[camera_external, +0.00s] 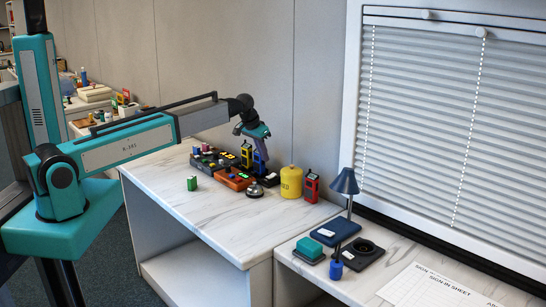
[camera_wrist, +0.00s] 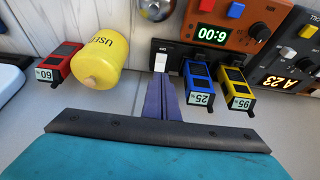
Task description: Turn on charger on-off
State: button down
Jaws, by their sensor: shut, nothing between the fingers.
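The charger is a black base (camera_wrist: 177,46) at the top middle of the wrist view. A white rocker switch (camera_wrist: 161,61) is on its left part. A blue radio (camera_wrist: 198,83) reading 25% and a yellow radio (camera_wrist: 234,84) reading 95% sit in it. My gripper (camera_wrist: 161,80) has its purple fingers together and empty, tips just below the switch in the picture; I cannot tell whether they touch. In the external view my gripper (camera_external: 263,164) points down over the charger (camera_external: 271,181), beside the yellow radio (camera_external: 247,153), partly hiding the charger area.
A yellow canister (camera_external: 291,183) and a red radio (camera_external: 311,187) stand right of the charger. An orange clock unit (camera_external: 233,180), a bell (camera_external: 255,190) and a dark control panel (camera_wrist: 292,60) are close by. A green can (camera_external: 192,183) stands left; the front tabletop is clear.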

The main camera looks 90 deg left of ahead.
jog(key=shift+b+v, duration=0.6)
jog(key=shift+v, duration=2.4)
jog(key=shift+f, duration=0.1)
jog(key=shift+w+a+b, duration=0.3)
jog(key=shift+a+b, duration=0.1)
jog(key=shift+b, duration=0.45)
jog(key=p, duration=0.3)
send_over(274, 174)
jog(key=s+d, duration=0.1)
jog(key=s, duration=0.1)
jog(key=f, duration=1)
jog(key=shift+w+d+f, duration=0.15)
jog(key=shift+w+f, duration=0.05)
jog(key=shift+w, duration=0.05)
jog(key=shift+p+x, duration=0.3)
jog(key=shift+x, duration=0.8)
